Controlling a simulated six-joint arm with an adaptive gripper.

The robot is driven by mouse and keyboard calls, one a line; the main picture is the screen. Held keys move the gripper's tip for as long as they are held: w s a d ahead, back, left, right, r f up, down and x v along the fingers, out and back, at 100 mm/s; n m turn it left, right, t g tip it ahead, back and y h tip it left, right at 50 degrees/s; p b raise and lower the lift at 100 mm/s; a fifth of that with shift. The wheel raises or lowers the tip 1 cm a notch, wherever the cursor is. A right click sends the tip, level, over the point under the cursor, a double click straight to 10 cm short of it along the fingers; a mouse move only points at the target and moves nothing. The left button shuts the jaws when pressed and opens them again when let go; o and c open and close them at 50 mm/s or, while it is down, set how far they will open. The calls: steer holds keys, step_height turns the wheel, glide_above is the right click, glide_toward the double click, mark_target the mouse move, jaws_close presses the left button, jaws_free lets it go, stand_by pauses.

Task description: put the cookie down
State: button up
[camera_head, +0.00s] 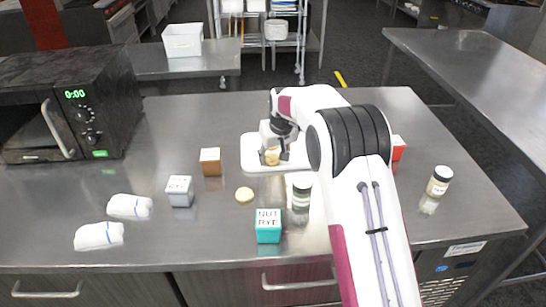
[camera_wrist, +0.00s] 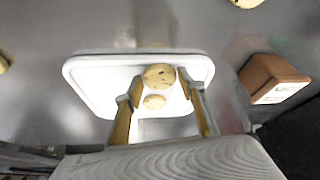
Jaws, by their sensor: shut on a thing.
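A round tan cookie (camera_wrist: 158,77) is between the fingertips of my gripper (camera_wrist: 160,84), which is shut on it. In the head view my gripper (camera_head: 273,153) holds the cookie (camera_head: 272,158) over the white board (camera_head: 251,158). The board (camera_wrist: 88,78) shows behind the fingers in the wrist view. I cannot tell whether the cookie touches the board. A smaller pale round shape (camera_wrist: 154,101) shows just below the cookie in the wrist view; it may be another cookie or a reflection.
A brown box (camera_head: 210,162) stands left of the board. A grey-white box (camera_head: 179,191), a teal box (camera_head: 268,226) and a jar (camera_head: 301,197) stand nearer the front. A red box (camera_head: 398,148) and another jar (camera_head: 438,182) are at right. Rolled white cloths (camera_head: 129,206) and a microwave (camera_head: 80,105) are left.

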steer(key=shift+f, duration=0.25)
steer(key=shift+f, duration=0.1)
steer(key=o, duration=1)
steer(key=shift+c, duration=0.2)
steer(key=shift+s+r, duration=0.2)
steer(key=shift+r, duration=0.5)
steer(key=v, duration=1)
steer(key=shift+s+r, duration=0.25)
steer(key=shift+r, duration=0.05)
steer(key=shift+d+r, duration=0.1)
